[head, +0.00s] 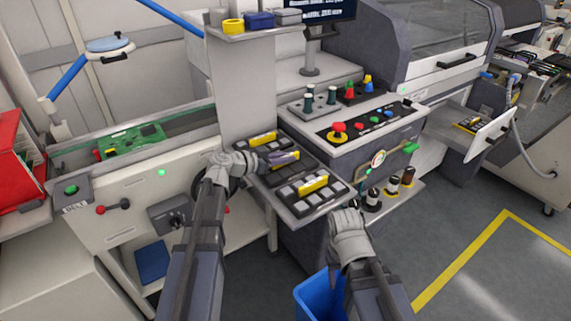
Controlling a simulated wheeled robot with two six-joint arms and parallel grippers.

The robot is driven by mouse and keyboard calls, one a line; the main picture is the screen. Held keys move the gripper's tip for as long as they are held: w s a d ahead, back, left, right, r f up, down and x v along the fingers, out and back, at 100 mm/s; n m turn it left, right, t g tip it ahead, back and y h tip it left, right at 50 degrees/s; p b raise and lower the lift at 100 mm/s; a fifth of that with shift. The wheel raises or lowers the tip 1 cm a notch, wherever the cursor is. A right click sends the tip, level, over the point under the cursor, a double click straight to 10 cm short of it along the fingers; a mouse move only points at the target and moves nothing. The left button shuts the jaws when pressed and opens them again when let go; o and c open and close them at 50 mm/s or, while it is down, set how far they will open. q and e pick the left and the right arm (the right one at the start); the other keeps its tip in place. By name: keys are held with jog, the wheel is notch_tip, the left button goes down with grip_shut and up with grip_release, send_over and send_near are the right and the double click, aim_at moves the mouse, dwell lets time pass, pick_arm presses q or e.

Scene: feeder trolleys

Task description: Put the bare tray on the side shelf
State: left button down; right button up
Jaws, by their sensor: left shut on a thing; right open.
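Dark trays with grey blocks lie on a light shelf (309,214) in front of the control console. The rear tray (262,140) and the front tray (314,186) carry yellow strips. Between them is a darker item with a purplish top (285,159). My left gripper (257,160) is at the left end of this item and shut on it; the fingers partly hide the contact. I cannot tell for certain that it is the bare tray. My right gripper (349,214) is open and empty, just in front of the shelf's front right corner.
A console (365,125) with a red knob stands behind the shelf. Dark bottles (392,185) stand on a lower ledge to the right. A blue bin (315,295) is below my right arm. A green board (133,141) lies on the conveyor at left. Floor at right is clear.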

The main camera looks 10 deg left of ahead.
pick_arm(q)
jog(key=shift+r, duration=0.1)
jog(key=shift+f, duration=0.25)
jog(key=c, duration=0.9)
grip_release()
jog(key=shift+r, duration=0.1)
jog(key=shift+o, duration=0.2)
jog(key=shift+r, duration=0.2)
jog(key=p+v, duration=0.3)
jog(key=v, duration=0.9)
jog(key=shift+p, duration=0.35)
